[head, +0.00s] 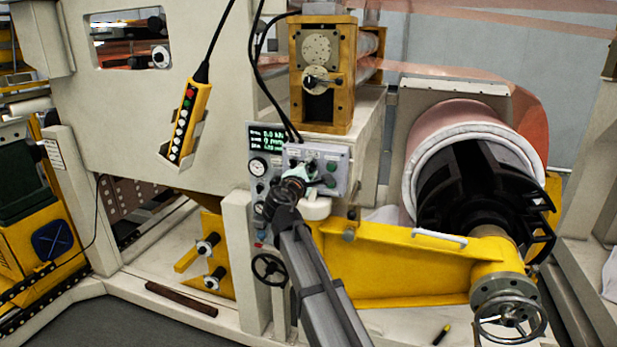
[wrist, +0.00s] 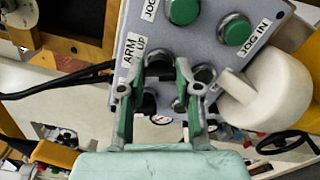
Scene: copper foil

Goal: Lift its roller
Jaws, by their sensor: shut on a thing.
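In the wrist view the box (wrist: 205,45) carries green buttons and labels reading "ARM UP" (wrist: 130,62) and "JOG IN" (wrist: 254,45). My gripper (head: 298,176) is at the box front. In the wrist view my gripper (wrist: 167,75) has its two grey-green fingers around a small control beside the "ARM UP" label, shut on it. A copper-coloured foil roll (head: 532,118) sits at right on a black core (head: 462,180).
A yellow arm (head: 400,262) with a handwheel (head: 511,318) lies below the roll. A yellow pendant (head: 187,120) hangs at left. Black cables run down to the box. A white rounded part (wrist: 270,88) sits close beside the box.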

